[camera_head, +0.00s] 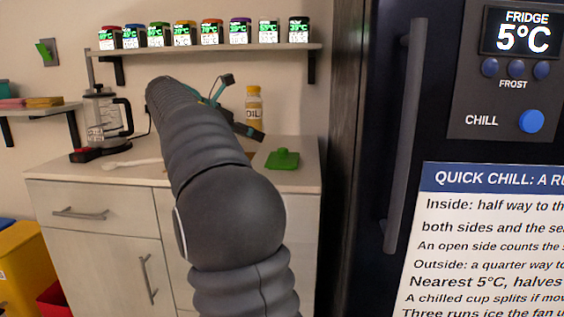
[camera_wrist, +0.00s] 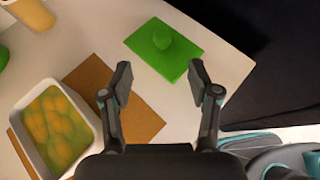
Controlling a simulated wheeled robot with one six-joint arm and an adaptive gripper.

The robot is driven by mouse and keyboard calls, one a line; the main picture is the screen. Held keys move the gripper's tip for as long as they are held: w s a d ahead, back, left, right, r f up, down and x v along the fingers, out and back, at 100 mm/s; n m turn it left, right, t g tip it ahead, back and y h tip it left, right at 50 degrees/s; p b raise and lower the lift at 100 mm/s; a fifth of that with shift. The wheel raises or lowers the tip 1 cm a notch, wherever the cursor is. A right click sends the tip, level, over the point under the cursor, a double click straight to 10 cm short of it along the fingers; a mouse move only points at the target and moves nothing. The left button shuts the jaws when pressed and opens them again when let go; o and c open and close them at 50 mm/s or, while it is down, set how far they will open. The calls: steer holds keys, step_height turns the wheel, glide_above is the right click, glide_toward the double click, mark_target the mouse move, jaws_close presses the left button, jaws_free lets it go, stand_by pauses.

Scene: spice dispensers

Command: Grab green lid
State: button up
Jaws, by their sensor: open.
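The green lid (camera_head: 283,160) is a flat square plate with a round knob, lying on the countertop right of my arm in the head view. It also shows in the wrist view (camera_wrist: 147,52), in front of my gripper. My gripper (camera_wrist: 160,82) is open, with nothing between its fingers. The lid lies beyond the fingertips and apart from them, roughly in line with the gap. In the head view, my arm partly hides the gripper.
An oil bottle (camera_head: 254,112) stands behind the lid. A coffee press (camera_head: 103,118) is at left. A shelf (camera_head: 210,49) of spice dispensers hangs above. The dark fridge (camera_head: 360,150) rises at right.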

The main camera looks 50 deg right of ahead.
mark_target(282, 149)
steer(key=x, duration=0.5)
steer(key=shift+d+f, duration=0.1)
steer(key=shift+d, duration=0.05)
steer(key=shift+s+b+x, duration=0.2)
steer(key=shift+b+x, duration=0.4)
steer(key=shift+x, duration=2.05)
steer(key=shift+c, duration=0.2)
jaws_close()
